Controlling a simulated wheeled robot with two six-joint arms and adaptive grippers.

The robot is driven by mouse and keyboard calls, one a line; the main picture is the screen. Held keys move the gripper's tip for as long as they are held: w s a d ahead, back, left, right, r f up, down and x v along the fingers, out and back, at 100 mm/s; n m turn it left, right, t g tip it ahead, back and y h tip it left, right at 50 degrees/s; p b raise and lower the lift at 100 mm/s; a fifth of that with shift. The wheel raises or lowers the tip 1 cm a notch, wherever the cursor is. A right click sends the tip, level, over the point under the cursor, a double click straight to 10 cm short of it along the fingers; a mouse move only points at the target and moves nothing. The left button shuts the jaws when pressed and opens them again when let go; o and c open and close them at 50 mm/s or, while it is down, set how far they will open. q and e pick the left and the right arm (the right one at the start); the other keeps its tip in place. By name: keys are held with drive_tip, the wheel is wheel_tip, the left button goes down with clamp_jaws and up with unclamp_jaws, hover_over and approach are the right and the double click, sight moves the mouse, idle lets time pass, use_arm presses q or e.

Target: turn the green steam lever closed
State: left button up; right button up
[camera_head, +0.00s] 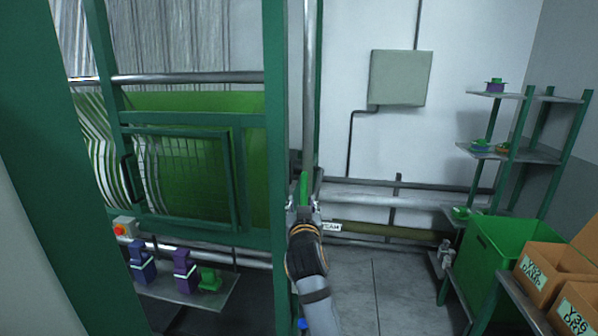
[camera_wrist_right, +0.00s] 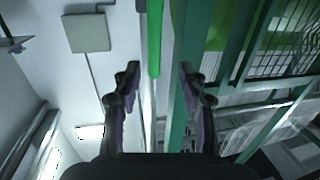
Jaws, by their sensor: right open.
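The green steam lever (camera_head: 304,186) stands upright in front of the vertical steel pipe, just right of the machine's green post in the head view. In the right wrist view the lever (camera_wrist_right: 154,38) is a bright green bar whose lower end lies between my fingertips. My right gripper (camera_head: 304,200) is at the lever's lower part, and it also shows in the right wrist view (camera_wrist_right: 159,72). It is open, with a gap on both sides of the lever, and I see no clear contact. A white STEAM label (camera_head: 331,227) sits right of my wrist. My left gripper is out of view.
The green machine post (camera_head: 278,130) stands close on the left of my gripper. A grey wall box (camera_head: 400,78) and horizontal pipes (camera_head: 390,203) are behind. A green bin (camera_head: 505,256), cardboard boxes (camera_head: 550,268) and a shelf rack (camera_head: 487,152) stand right. The floor between is clear.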

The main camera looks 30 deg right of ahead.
sight(305, 186)
drive_tip(key=w+d+p, duration=0.1)
drive_tip(key=w, duration=0.1)
drive_tip(key=w+d+r+p, duration=0.2)
drive_tip(key=w+p, duration=0.1)
drive_tip(key=shift+w+d, duration=0.3)
drive_tip(key=shift+d, duration=0.05)
drive_tip(key=x, duration=0.2)
drive_tip(key=shift+w+d+f+p, duration=0.2)
drive_tip(key=shift+w+p, duration=0.1)
drive_tip(key=shift+p, duration=0.1)
drive_tip(key=shift+c, duration=0.7)
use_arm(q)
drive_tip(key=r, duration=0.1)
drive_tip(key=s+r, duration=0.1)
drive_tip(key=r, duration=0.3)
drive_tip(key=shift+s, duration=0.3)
use_arm(e)
clamp_jaws()
